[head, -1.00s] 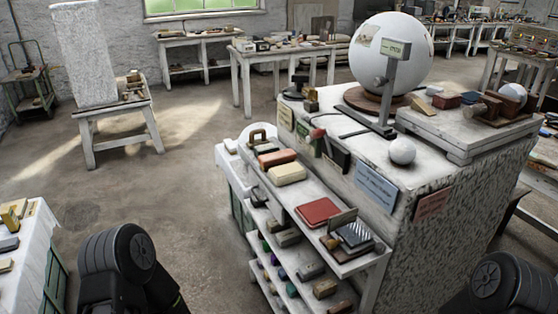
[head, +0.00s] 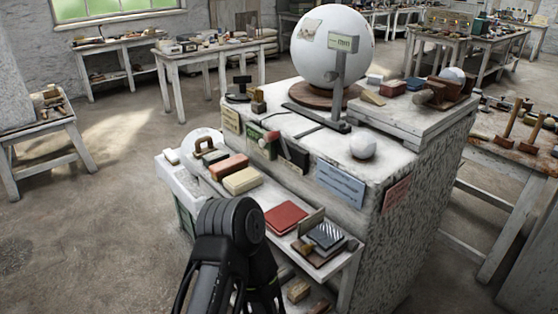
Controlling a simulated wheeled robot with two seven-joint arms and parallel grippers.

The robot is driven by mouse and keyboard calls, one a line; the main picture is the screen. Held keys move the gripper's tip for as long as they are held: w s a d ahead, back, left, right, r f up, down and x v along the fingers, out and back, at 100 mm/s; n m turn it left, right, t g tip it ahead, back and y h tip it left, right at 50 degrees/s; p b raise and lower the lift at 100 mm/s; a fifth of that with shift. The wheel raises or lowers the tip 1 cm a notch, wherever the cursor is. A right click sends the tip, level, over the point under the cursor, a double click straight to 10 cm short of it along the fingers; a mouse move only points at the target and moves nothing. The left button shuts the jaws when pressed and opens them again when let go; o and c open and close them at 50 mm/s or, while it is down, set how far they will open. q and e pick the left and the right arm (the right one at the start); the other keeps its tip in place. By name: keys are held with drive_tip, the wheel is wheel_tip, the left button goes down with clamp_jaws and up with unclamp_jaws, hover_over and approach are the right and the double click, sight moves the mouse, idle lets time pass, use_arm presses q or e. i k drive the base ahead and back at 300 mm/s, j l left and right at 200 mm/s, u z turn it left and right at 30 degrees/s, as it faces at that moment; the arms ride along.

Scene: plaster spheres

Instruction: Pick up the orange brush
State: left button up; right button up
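An orange-brown block (head: 229,166) lies on the upper side shelf (head: 268,203) of the white plaster stand; it is the closest match to the orange brush, but bristles cannot be made out. A cream block (head: 241,181) lies just in front of it, and a dark brown arched handle (head: 204,144) stands behind it. A black link of my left arm rises at the bottom centre, in front of the shelf, and hides part of it. Neither gripper's fingers show, so I cannot see whether they hold anything.
A red book-like block (head: 285,217) and a striped dark pad (head: 326,235) share the shelf. A large white sphere (head: 333,48) and a small ball (head: 363,147) stand on top of the stand. A tool table (head: 510,165) is at the right. Floor at the left is open.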

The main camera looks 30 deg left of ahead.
sight(222, 169)
drive_tip(key=j+z, duration=0.2)
drive_tip(key=j, duration=0.25)
drive_tip(key=j+z, duration=0.15)
drive_tip(key=j, duration=0.25)
drive_tip(key=k+j+z, duration=0.2)
drive_tip(key=j, duration=0.25)
drive_tip(key=j+z, duration=0.2)
drive_tip(key=j, duration=0.25)
drive_tip(key=k+j+z, duration=0.15)
drive_tip(key=j, duration=0.25)
drive_tip(key=k+j, duration=0.1)
drive_tip(key=j, duration=0.25)
drive_tip(key=k+j, duration=0.1)
drive_tip(key=j, duration=0.25)
drive_tip(key=k+j, duration=0.1)
drive_tip(key=j, duration=0.25)
